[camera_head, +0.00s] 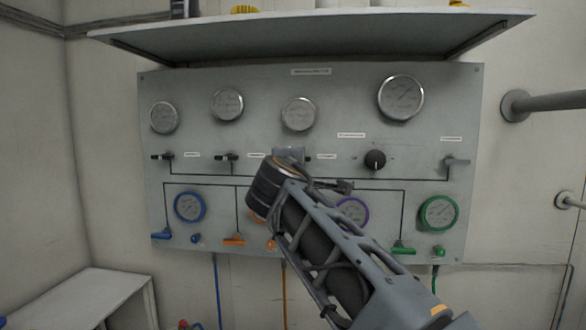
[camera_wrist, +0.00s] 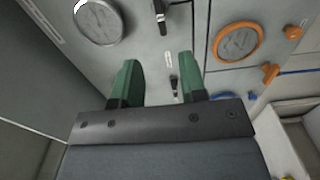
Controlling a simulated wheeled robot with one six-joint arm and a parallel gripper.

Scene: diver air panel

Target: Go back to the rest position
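My gripper (camera_wrist: 157,78) shows in the wrist view with its two green fingers apart and nothing held between them. Beyond the fingers is the grey air panel (camera_head: 335,88), with a small black lever (camera_wrist: 174,83) in the gap. I cannot tell how near the fingers are to that lever. In the head view my arm reaches up from the lower right to the middle of the panel, and my fingers are hidden behind the wrist. The arm also hides part of the purple-rimmed gauge (camera_head: 353,211) and the area left of it.
A shelf (camera_head: 320,38) juts out above the panel. Grey pipes (camera_head: 550,103) stick out at the right wall. A white bench (camera_head: 75,297) stands at lower left. Blue (camera_head: 217,290) and orange (camera_head: 284,295) hoses hang below the panel. A black knob (camera_head: 375,160) is right of my wrist.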

